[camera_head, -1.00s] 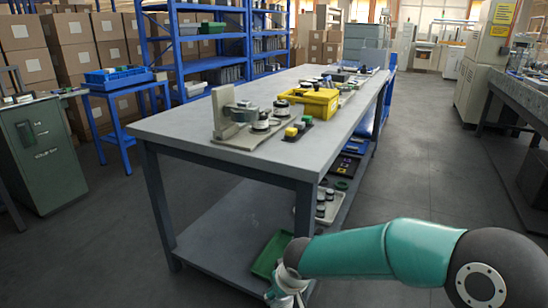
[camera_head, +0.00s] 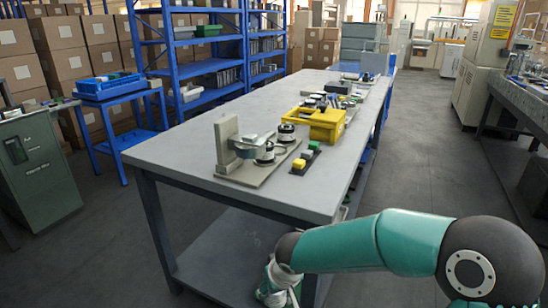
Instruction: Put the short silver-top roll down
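On the grey table (camera_head: 185,150) stands a beige fixture (camera_head: 228,143) with an upright block. Two short dark-and-light rolls are on or beside its base, a nearer roll (camera_head: 265,154) and a farther roll (camera_head: 287,133). I cannot tell which roll, if any, is the short silver-top one. My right arm reaches in from the right, below the tabletop's front edge. My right gripper (camera_head: 276,290) is at the bottom edge, partly cut off. Its fingers and anything in them cannot be made out. My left gripper is out of view.
A yellow bin (camera_head: 326,123) and a small dark tray (camera_head: 305,160) with yellow and green blocks are right of the fixture. More small items lie farther back. The tabletop's near left part is clear. A blue stand (camera_head: 112,92) and blue shelving (camera_head: 205,68) are at left.

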